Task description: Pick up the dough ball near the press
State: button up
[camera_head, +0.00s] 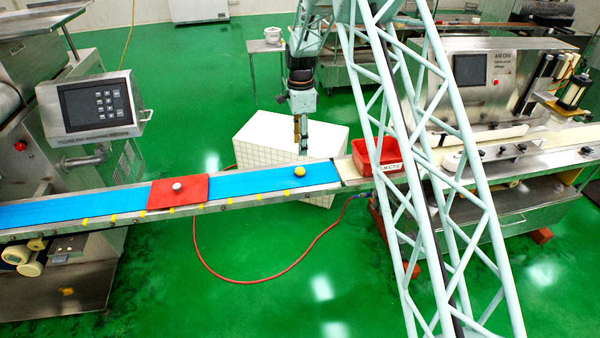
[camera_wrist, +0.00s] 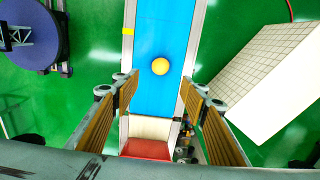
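A yellow-orange dough ball (camera_head: 299,171) sits on the blue conveyor belt (camera_head: 245,182), near the belt's right end. It also shows in the wrist view (camera_wrist: 160,66), ahead of and between my fingers. My gripper (camera_head: 301,150) points down in the head view, above the ball and apart from it. In the wrist view my gripper (camera_wrist: 160,90) is open, with a wide empty gap between its two fingers. A second ball, pale grey (camera_head: 177,186), sits on a red mat (camera_head: 160,200) farther left on the belt.
A red labelled bin (camera_head: 376,156) stands right of the blue belt; it shows at the bottom of the wrist view (camera_wrist: 147,150). A white tiled block (camera_head: 262,135) stands behind the belt. Machines with a control panel (camera_head: 97,105) and a grey housing (camera_head: 480,85) flank the line.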

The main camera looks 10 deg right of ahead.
send_over(300, 168)
jog(key=shift+w+d+f, duration=0.1)
jog(key=shift+f, duration=3.55)
jog(key=shift+f+b, duration=0.3)
jog(key=shift+f, duration=2.3)
jog(key=c, duration=0.9)
jog(key=shift+c, duration=0.2)
